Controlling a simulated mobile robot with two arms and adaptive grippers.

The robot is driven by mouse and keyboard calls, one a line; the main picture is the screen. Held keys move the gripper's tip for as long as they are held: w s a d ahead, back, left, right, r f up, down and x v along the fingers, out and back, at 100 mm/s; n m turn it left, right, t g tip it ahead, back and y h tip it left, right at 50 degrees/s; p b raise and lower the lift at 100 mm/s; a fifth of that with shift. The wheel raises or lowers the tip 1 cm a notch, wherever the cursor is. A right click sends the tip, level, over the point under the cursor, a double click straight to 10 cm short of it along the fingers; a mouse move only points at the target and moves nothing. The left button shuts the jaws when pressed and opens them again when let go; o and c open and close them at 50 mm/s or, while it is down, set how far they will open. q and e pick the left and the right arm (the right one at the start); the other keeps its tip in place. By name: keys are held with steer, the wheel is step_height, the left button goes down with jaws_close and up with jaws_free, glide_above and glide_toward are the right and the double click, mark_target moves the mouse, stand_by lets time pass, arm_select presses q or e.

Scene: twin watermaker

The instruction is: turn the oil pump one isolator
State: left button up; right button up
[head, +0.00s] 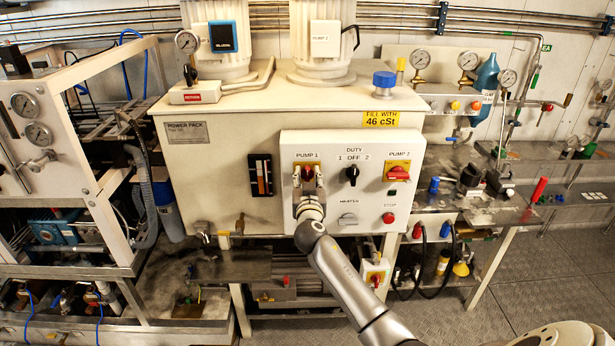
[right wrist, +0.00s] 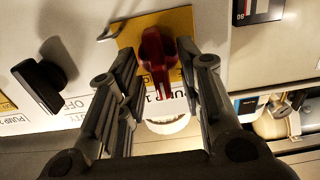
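The pump 1 isolator (head: 307,169) is a red rotary knob on a yellow plate, at the upper left of the white control panel (head: 330,222). In the right wrist view the red knob (right wrist: 155,55) stands between the fingertips of my right gripper (right wrist: 156,60). The fingers are spread on either side of it, with a gap showing at the left; contact at the right finger is hard to tell. In the head view my right gripper (head: 308,185) is in front of the knob and hides its lower part. My left gripper is not in view.
To the right are the black duty switch (head: 352,173) and the red pump 2 isolator (head: 398,173). The duty switch also shows in the right wrist view (right wrist: 41,82). Below are a grey heater switch (head: 348,219) and a red stop button (head: 388,218). A sight gauge (head: 261,175) is left of the panel.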

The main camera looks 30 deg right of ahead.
steer(key=shift+w+d, duration=0.1)
steer(key=shift+w, duration=0.05)
jaws_close()
steer(key=shift+n, duration=0.4)
steer(key=n+b, duration=0.1)
steer(key=n, duration=0.2)
steer(key=shift+f, duration=0.1)
steer(key=n, duration=0.3)
steer(key=shift+w+a+n+b, duration=0.1)
steer(key=shift+a+n+b, duration=0.1)
steer(key=shift+n+b, duration=0.15)
steer(key=n, duration=0.7)
steer(key=n+p, duration=0.1)
steer(key=n, duration=0.2)
steer(key=shift+w+a+f, duration=0.1)
steer(key=shift+a+f, duration=0.05)
steer(key=shift+f, duration=0.2)
steer(key=shift+n, duration=0.45)
